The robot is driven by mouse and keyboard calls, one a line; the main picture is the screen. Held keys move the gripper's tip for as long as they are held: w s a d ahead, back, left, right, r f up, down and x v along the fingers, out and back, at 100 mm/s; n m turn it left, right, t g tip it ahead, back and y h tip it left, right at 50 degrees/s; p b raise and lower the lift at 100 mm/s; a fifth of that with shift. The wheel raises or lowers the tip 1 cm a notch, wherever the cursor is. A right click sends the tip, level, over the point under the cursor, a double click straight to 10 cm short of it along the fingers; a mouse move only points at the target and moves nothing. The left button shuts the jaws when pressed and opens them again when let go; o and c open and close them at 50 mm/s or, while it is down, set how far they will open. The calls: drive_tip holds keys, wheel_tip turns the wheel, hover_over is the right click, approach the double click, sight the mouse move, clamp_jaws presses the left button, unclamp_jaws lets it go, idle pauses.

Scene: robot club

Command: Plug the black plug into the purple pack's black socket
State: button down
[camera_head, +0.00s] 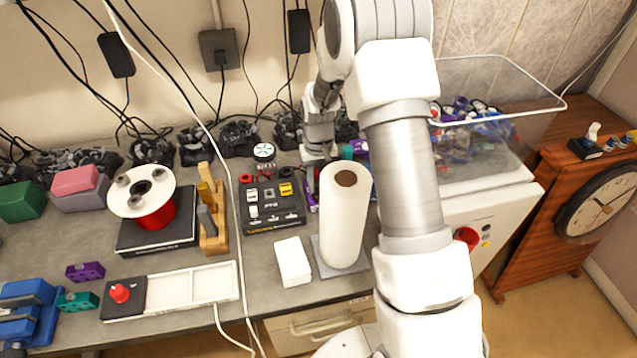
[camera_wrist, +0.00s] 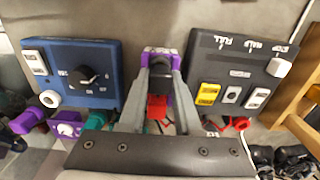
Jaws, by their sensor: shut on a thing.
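My gripper (camera_head: 314,188) reaches down between the black control box and the paper roll in the head view. In the wrist view my gripper (camera_wrist: 162,68) has its two grey fingers close together, shut on a small dark thing that seems to be the black plug, mostly hidden between the fingertips. A purple pack (camera_wrist: 175,62) lies right at the fingertips; in the head view a purple edge (camera_head: 311,197) shows beside the gripper. A red connector (camera_wrist: 157,106) shows between the fingers. The black socket is not clear, and I cannot tell whether plug and socket touch.
The black control box (camera_head: 272,222) stands left of the gripper, and the paper roll (camera_head: 343,222) close in front. A blue box with a knob (camera_wrist: 85,72) flanks the fingers in the wrist view. A clear bin (camera_head: 490,150) stands right. Cables hang behind.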

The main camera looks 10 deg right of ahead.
drive_tip(key=shift+f+b, duration=0.75)
drive_tip(key=shift+b, duration=0.3)
idle(1.4)
drive_tip(key=c, duration=0.5)
unclamp_jaws()
drive_tip(key=shift+r, duration=0.1)
